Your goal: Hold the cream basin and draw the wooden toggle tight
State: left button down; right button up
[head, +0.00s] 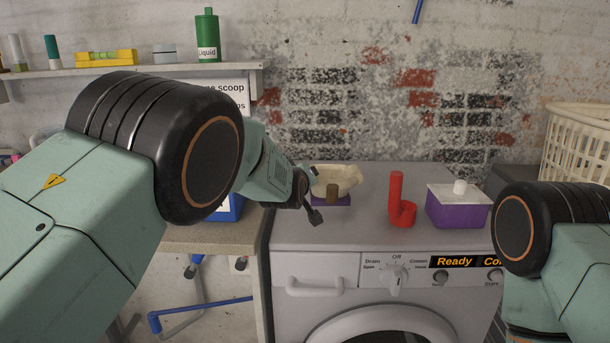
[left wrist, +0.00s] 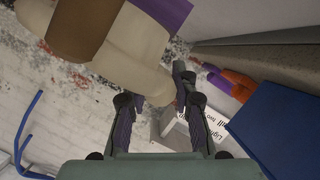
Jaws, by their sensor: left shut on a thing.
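The cream basin (head: 340,176) is on top of the washing machine, with a purple block (head: 343,200) under it. The brown wooden toggle (head: 332,191) shows at the basin's front. My left gripper (head: 311,195) is at the basin's left end. In the left wrist view the gripper (left wrist: 157,95) is shut on a rounded end of the cream basin (left wrist: 130,55), one finger on each side. The brown toggle (left wrist: 80,22) is at the top there, clear of the fingers. My right arm shows at the right edge, but its gripper is out of view.
On the grey washing machine (head: 300,238), a red bent pipe (head: 396,200) and a purple box (head: 457,212) with a white lid stand to the right of the basin. A cream basket (head: 580,150) is at the far right. Bare top lies between basin and pipe.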

pick_arm(q)
jog(key=shift+f+b, duration=0.95)
jog(key=shift+f, duration=1.1)
pick_arm(e)
jog(key=shift+f, duration=1.1)
pick_arm(q)
jog(key=shift+f, duration=0.15)
jog(key=c, duration=1.3)
grip_release()
grip_shut()
